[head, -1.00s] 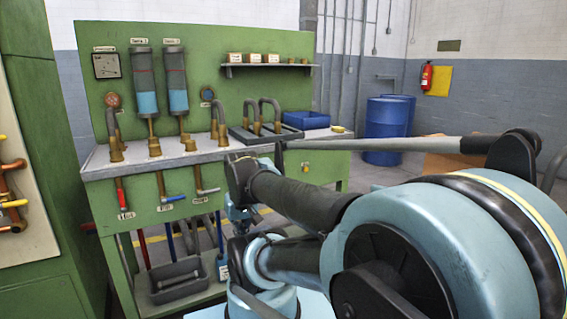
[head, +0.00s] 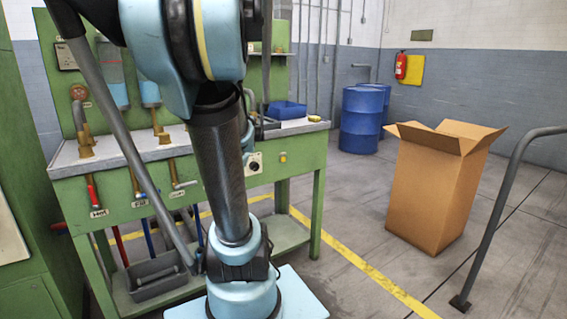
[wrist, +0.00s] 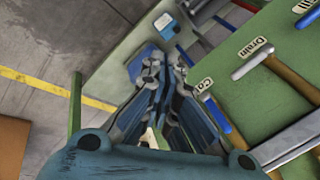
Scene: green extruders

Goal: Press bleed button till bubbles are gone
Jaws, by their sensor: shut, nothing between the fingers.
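My gripper (wrist: 164,75) is shut and empty in the wrist view, low beside the green bench front. In the head view my arm covers the middle of the bench and the gripper cannot be made out. A small yellow button (head: 283,157) sits on the bench front at right, beside a dark round knob on a white plate (head: 255,163). I cannot tell which one is the bleed button. Two clear cylinders with blue liquid, left (head: 111,85) and right (head: 150,93), are partly hidden by my arm. No bubbles can be made out.
Levers labelled Hot (head: 94,192) and Drain (wrist: 275,62) line the green bench (head: 302,165). A grey bin (head: 150,275) is on its lower shelf. An open cardboard box (head: 437,190) stands right of it, with blue drums (head: 360,122) behind. The floor between is clear.

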